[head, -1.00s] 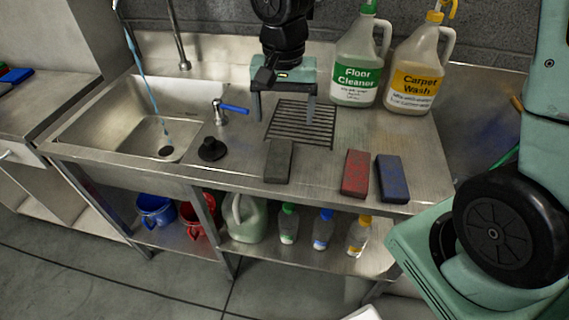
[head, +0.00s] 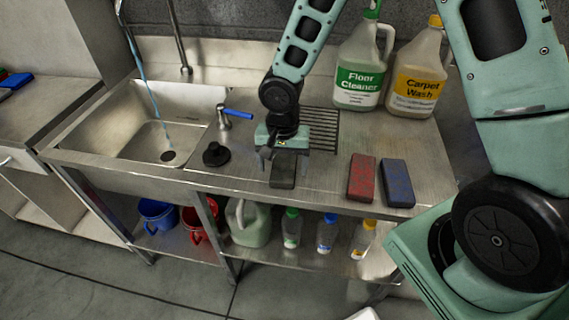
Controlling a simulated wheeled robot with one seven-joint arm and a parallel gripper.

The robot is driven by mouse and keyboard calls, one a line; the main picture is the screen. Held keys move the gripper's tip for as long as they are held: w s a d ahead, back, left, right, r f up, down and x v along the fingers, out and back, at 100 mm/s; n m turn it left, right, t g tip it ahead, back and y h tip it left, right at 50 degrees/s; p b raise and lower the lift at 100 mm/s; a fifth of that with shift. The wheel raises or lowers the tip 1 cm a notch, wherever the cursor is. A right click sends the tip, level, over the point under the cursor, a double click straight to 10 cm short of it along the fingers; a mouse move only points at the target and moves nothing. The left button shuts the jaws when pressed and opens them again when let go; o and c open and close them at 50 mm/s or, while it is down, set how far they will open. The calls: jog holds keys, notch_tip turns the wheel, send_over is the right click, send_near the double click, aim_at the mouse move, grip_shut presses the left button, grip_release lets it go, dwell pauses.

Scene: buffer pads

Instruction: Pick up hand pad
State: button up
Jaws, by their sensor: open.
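Three hand pads lie on the steel counter (head: 325,190). The dark grey pad (head: 283,179) is nearest the sink, and my gripper covers its far part. The red pad (head: 362,178) and the blue pad (head: 397,183) lie side by side to the right. My gripper (head: 283,167) is open, pointing down over the dark grey pad, one finger toward each long side. I cannot tell whether the fingers touch the pad or the counter.
A black sink plug (head: 215,155) and a blue-handled tap (head: 236,113) are left of my gripper. A drain grate (head: 323,130) lies behind it. Floor Cleaner (head: 358,80) and Carpet Wash (head: 415,85) jugs stand at the back right. The counter between the grey and red pads is clear.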

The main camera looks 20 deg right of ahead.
jog(key=shift+f, duration=1.4)
jog(key=c, duration=1.1)
notch_tip(320, 180, up, 10)
